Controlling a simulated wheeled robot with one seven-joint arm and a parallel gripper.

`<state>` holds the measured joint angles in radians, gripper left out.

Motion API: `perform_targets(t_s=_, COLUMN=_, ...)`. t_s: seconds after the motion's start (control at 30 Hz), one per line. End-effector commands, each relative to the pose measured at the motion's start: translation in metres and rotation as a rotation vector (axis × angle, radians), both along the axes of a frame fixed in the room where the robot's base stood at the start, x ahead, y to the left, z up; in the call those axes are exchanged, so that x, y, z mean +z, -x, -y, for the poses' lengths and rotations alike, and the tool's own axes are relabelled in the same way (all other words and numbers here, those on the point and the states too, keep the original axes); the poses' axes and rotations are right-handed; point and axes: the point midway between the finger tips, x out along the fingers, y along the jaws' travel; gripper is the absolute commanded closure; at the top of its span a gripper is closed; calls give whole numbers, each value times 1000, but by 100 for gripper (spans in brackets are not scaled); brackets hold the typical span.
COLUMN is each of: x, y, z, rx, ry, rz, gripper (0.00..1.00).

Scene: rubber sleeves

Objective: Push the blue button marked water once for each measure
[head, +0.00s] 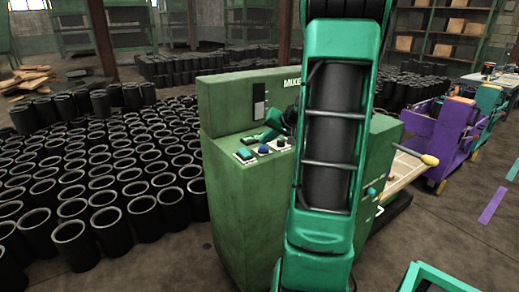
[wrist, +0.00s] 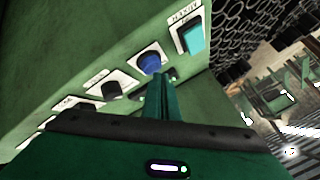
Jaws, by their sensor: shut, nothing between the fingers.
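The blue round button (wrist: 151,63) sits on a white plate on the green cabinet's sloping panel, between a teal square button (wrist: 192,37) and a black knob (wrist: 112,89). The blue button (head: 264,149) also shows in the head view, beside the teal button (head: 245,154). My gripper (wrist: 162,78) is shut and empty. Its fingertips are very close to the blue button in the wrist view; I cannot tell whether they touch it. In the head view my gripper (head: 270,131) is above the panel, partly hidden by my arm. The plate lettering is too small to read surely.
The green cabinet (head: 232,200) stands ahead, partly hidden by my arm. Many black sleeves (head: 110,170) stand on the floor at left. A purple cart (head: 462,130) is at right. A tray with a yellow-knobbed handle (head: 428,160) juts from the cabinet's right side.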

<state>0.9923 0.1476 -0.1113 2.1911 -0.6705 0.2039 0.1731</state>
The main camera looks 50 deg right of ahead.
Motion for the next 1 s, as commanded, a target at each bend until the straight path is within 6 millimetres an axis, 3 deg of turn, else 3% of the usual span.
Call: perform_targets(t_s=1.0, x=-7, y=0, z=0, rx=-1, ry=1, rz=1, gripper=100)
